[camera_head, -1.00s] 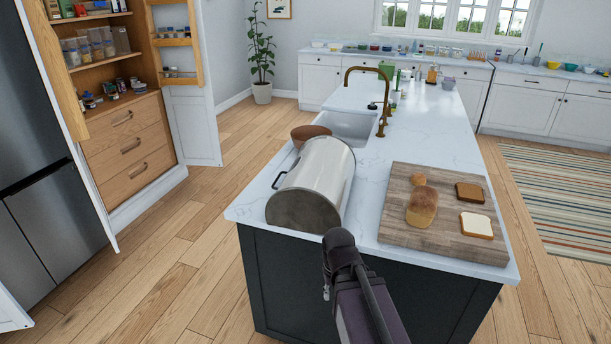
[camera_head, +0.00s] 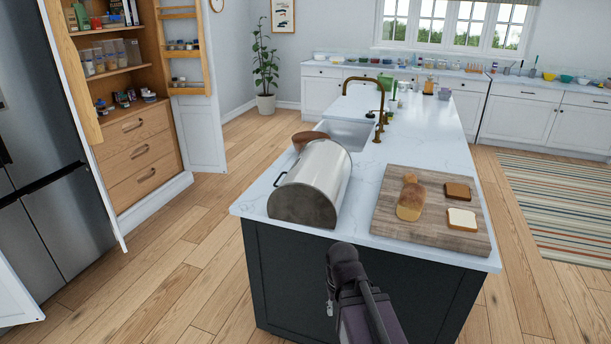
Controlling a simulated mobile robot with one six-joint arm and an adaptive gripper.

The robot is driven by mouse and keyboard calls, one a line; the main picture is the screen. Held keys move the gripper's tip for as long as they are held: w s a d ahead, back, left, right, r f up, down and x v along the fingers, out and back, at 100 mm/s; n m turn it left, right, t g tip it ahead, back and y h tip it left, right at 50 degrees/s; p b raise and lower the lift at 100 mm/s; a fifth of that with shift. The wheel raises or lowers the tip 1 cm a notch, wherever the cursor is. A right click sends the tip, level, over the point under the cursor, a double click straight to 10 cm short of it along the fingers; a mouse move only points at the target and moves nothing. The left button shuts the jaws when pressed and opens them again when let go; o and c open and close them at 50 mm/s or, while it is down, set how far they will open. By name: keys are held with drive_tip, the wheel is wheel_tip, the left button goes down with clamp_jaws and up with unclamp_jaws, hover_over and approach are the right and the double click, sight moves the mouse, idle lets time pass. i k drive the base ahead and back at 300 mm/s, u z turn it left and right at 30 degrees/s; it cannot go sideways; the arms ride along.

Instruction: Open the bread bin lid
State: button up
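The bread bin (camera_head: 318,180) is a silver metal roll-top cylinder with dark round ends. It lies near the front left corner of the white island top (camera_head: 362,205). Its lid looks shut, and a dark handle (camera_head: 280,179) sticks out on its left side. My arm rises from the bottom of the view, in front of the island and below the bin. My gripper's fingers cannot be made out, and nothing shows as touching the bin.
A wooden board (camera_head: 447,238) with a loaf (camera_head: 410,203), a roll and two bread slices lies right of the bin. A brown bowl (camera_head: 308,138) stands behind the bin, beside the sink (camera_head: 346,133). A pantry cabinet (camera_head: 140,150) stands open at left, with clear floor between.

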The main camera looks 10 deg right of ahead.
sight(300, 168)
drive_tip(key=k, duration=0.35)
drive_tip(key=u, duration=0.05)
drive_tip(key=i, duration=0.9)
drive_tip(key=z, duration=1.5)
